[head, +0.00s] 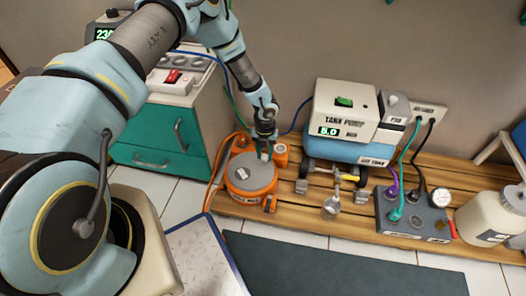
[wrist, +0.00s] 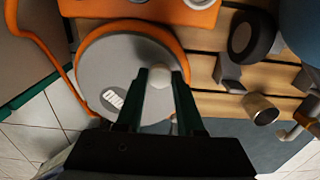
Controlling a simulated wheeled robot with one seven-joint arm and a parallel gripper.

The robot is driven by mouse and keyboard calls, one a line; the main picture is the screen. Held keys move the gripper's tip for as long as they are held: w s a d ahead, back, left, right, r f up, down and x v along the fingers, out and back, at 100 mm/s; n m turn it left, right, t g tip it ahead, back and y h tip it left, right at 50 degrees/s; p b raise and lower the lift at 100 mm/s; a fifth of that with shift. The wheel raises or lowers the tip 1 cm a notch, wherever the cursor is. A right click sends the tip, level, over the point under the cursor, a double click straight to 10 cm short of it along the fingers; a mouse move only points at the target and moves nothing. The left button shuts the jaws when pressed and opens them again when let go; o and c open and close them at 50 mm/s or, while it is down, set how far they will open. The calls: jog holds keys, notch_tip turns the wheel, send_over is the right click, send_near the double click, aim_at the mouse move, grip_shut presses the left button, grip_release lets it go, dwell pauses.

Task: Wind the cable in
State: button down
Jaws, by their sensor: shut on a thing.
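The orange cable reel (head: 250,178) stands on the wooden slat platform, with a grey round top. Its grey disc (wrist: 118,72) with a pale label fills the upper left of the wrist view. An orange cable (wrist: 38,38) runs along the reel's left side and bends down past the floor tiles; in the head view it lies left of the reel. My gripper (head: 265,156) reaches down from above to the far right edge of the disc. In the wrist view its two dark fingers (wrist: 160,100) are shut on the pale round knob (wrist: 158,77) of the reel.
A tank pump (head: 345,110) and a grey socket box (head: 412,215) with plugged cables stand right of the reel. A metal clamp-like part (head: 332,205) lies between. A teal-drawer cabinet (head: 165,140) is at left, a white jug (head: 490,218) far right, a dark mat (head: 340,268) in front.

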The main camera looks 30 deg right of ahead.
jog(key=shift+s+m, duration=0.25)
jog(key=shift+m, duration=0.05)
dwell(0.4)
jog(key=c, duration=0.5)
grip_release()
jog(key=shift+c, duration=0.2)
notch_tip(320, 180, up, 11)
jog(key=p, duration=0.3)
jog(key=shift+f, duration=0.1)
